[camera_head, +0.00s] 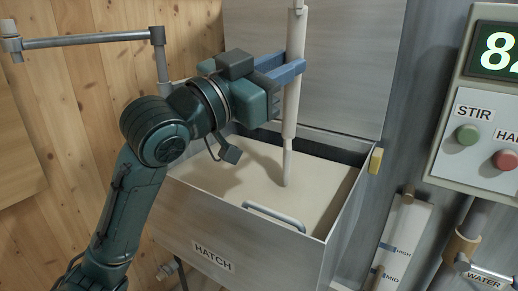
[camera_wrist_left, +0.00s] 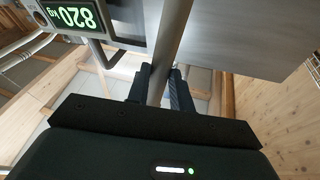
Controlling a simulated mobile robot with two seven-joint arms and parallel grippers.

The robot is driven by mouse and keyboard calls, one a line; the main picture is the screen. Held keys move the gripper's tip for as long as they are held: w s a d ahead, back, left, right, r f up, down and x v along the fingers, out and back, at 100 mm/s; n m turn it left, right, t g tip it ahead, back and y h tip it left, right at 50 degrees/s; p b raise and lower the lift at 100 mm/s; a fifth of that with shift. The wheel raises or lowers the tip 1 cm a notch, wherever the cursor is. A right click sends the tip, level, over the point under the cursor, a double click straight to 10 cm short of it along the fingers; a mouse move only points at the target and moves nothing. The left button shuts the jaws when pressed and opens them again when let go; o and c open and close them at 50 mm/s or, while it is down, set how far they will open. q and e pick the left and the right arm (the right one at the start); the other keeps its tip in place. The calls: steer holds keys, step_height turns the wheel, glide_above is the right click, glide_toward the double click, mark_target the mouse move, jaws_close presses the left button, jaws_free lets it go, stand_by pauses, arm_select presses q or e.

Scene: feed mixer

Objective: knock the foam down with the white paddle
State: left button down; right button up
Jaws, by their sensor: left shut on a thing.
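The white paddle (camera_head: 290,112) stands nearly upright over the open hatch box. My left gripper (camera_head: 291,72) is shut around its shaft, with blue fingers on either side. The paddle's narrow lower end meets the pale foam (camera_head: 245,172); I cannot tell whether it dips in. The foam is a smooth beige surface filling the box (camera_head: 195,245) to a little below its rim. In the left wrist view, the paddle shaft (camera_wrist_left: 172,35) runs between the two dark fingers (camera_wrist_left: 158,85). My right gripper is not in view.
A raised metal lid (camera_head: 340,60) stands behind the box. A handle (camera_head: 275,217) is on its front and a yellow piece (camera_head: 375,161) at its right rim. At right are a control panel (camera_head: 450,170), a level gauge (camera_head: 400,240) and a WATER pipe (camera_head: 462,243).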

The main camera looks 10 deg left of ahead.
arm_select(q)
steer(key=w+a, duration=0.3)
steer(key=a, duration=0.6)
steer(key=shift+w+a+b, duration=0.2)
steer(key=shift+a+b, duration=0.1)
steer(key=shift+a, duration=0.1)
steer(key=shift+r, duration=0.15)
step_height(320, 180, up, 12)
steer(key=p, duration=0.1)
stand_by(0.3)
